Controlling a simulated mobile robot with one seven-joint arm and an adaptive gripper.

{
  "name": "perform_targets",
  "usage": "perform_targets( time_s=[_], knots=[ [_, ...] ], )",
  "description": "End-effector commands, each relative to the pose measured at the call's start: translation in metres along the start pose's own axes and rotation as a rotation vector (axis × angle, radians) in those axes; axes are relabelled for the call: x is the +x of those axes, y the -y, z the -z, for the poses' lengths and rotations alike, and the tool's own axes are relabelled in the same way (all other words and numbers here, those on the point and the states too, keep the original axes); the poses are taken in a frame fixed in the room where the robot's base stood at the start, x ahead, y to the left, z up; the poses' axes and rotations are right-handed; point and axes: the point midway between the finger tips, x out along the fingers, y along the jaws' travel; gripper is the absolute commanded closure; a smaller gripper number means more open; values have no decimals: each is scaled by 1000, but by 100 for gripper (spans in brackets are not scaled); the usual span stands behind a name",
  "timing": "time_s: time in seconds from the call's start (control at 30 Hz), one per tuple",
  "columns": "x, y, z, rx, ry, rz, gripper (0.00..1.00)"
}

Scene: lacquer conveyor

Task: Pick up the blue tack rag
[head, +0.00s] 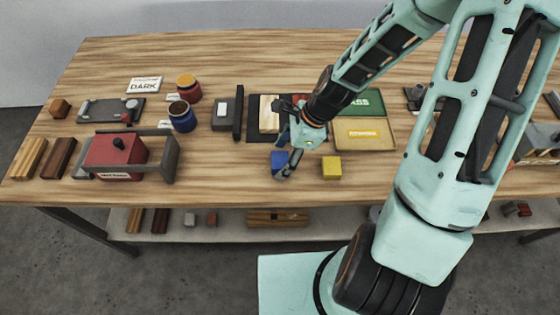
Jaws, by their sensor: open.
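The blue tack rag (278,158) is a small blue block-like item on the wooden table, near its front edge at the middle of the head view. My gripper (285,166) points down at the rag, with its fingers open. One dark finger overlaps the rag's right side in the picture and hides part of it. The other fingertip is hard to make out. I cannot tell whether the fingers touch the rag or are beside it.
A yellow block (332,167) stands just right of the rag. Behind are a green and yellow tray (392,149) and a dark device (228,115). Blue (182,117) and red (189,90) jars and a red machine (116,155) stand left. The table's front edge is close.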

Motion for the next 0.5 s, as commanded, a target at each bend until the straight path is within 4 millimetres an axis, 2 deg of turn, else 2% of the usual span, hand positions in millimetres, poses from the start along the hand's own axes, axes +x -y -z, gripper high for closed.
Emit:
perform_targets(
  time_s=[0.23, 0.5],
  knots=[
    [1, 1, 0, 1, -1, 2, 35],
    [1, 0, 0, 1, 0, 1, 64]
  ],
)
